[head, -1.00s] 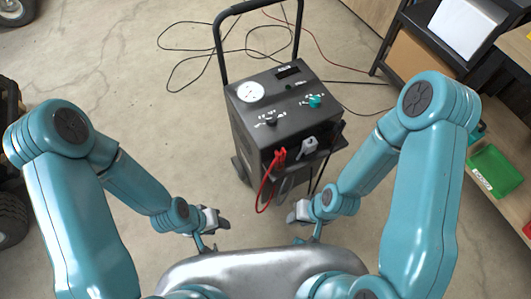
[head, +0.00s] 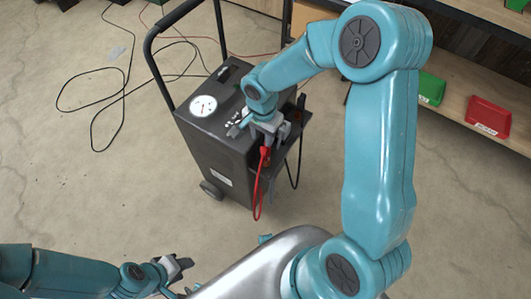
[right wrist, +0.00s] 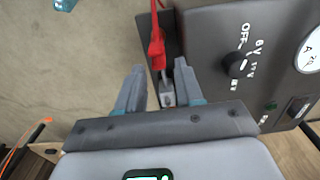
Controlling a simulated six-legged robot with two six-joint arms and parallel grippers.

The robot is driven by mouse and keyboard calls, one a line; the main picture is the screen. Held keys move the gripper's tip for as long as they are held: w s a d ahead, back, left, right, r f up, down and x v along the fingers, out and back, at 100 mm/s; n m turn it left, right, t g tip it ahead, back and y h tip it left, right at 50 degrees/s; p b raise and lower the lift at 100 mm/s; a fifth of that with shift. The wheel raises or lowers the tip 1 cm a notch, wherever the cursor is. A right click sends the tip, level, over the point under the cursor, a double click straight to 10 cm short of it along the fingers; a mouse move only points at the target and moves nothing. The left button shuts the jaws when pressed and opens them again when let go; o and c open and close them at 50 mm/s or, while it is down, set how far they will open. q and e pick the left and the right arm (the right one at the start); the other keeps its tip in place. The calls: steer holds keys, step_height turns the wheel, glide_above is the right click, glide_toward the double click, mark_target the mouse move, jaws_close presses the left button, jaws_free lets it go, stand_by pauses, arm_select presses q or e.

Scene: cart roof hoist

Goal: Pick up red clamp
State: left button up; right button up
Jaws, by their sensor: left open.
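The red clamp (head: 265,153) hangs at the front edge of the black cart, with its red cable looping down. In the right wrist view the red clamp (right wrist: 157,48) lies just ahead of the gap between my fingers. My right gripper (head: 266,130) is over the cart's front edge, right at the clamp. In its wrist view the fingers (right wrist: 158,80) are spread, with a small grey piece between them; I cannot tell whether it belongs to the clamp. My left gripper (head: 183,268) is open and empty, low at the bottom left, away from the cart.
The black cart (head: 213,150) has a dial, knobs and a tall handle (head: 150,60). A shelf at the right holds a green bin (head: 432,88) and a red bin (head: 488,117).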

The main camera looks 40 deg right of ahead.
mark_target(264, 146)
step_height(264, 146, down, 5)
steer(key=shift+s+d+f, duration=0.15)
steer(key=shift+f, duration=0.05)
steer(key=f, duration=0.6)
steer(key=shift+d, duration=0.35)
jaws_close()
